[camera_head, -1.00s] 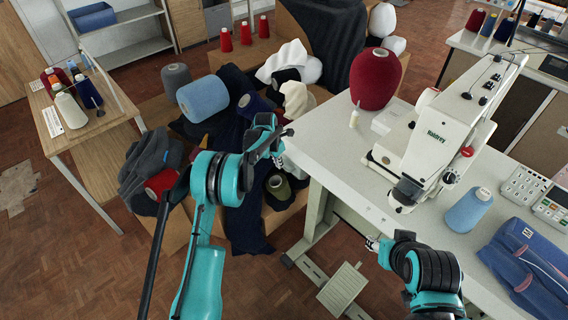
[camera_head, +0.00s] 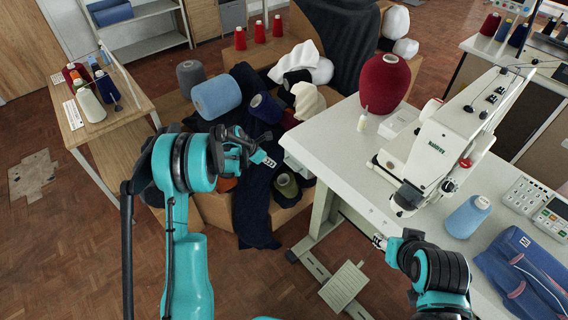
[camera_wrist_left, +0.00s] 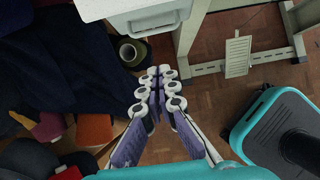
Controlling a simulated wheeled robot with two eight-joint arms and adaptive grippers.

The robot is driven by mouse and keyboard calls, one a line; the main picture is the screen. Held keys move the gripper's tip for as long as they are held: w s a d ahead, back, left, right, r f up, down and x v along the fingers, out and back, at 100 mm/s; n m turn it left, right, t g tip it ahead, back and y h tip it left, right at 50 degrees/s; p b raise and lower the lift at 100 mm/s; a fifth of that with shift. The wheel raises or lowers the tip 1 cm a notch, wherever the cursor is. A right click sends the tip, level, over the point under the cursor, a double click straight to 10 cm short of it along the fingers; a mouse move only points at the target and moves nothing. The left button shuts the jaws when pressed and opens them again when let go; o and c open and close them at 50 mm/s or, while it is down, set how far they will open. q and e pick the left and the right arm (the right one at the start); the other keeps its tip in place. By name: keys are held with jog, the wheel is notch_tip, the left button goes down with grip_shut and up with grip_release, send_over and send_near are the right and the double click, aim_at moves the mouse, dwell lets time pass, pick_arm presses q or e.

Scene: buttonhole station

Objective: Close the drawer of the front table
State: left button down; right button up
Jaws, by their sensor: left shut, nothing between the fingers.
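The front table (camera_head: 345,165) has a white top, and its drawer (camera_head: 297,165) shows as a pale box under the left corner. In the left wrist view the drawer (camera_wrist_left: 150,17) is at the top, below the table edge, with a grey rim. How far it stands out is hard to tell. My left gripper (camera_head: 267,160) is shut and empty, just left of the drawer, pointing towards it. In the left wrist view its fingertips (camera_wrist_left: 160,72) are together, apart from the drawer. My right gripper (camera_head: 380,241) is by the table's front edge, its fingers too small to read.
A sewing machine (camera_head: 440,145), a red cone (camera_head: 382,82) and a blue cone (camera_head: 467,216) stand on the table. Dark cloth (camera_head: 250,205) and yarn cones are heaped left of it. A pedal (camera_head: 345,285) is on the floor below.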

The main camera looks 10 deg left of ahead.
pick_arm(q)
jog(key=s+a+t+h, duration=0.1)
jog(key=s+a+t, duration=0.1)
jog(key=s, duration=0.1)
jog(key=b, duration=0.4)
send_near(295, 164)
notch_tip(295, 164, down, 4)
jog(key=shift+w+d+r+b, duration=0.1)
jog(key=shift+w+d+b, duration=0.1)
jog(key=shift+d+b, duration=0.15)
jog(key=shift+d, duration=0.15)
jog(key=shift+w+d, duration=0.85)
jog(key=shift+w, duration=0.3)
jog(key=shift+a, duration=0.1)
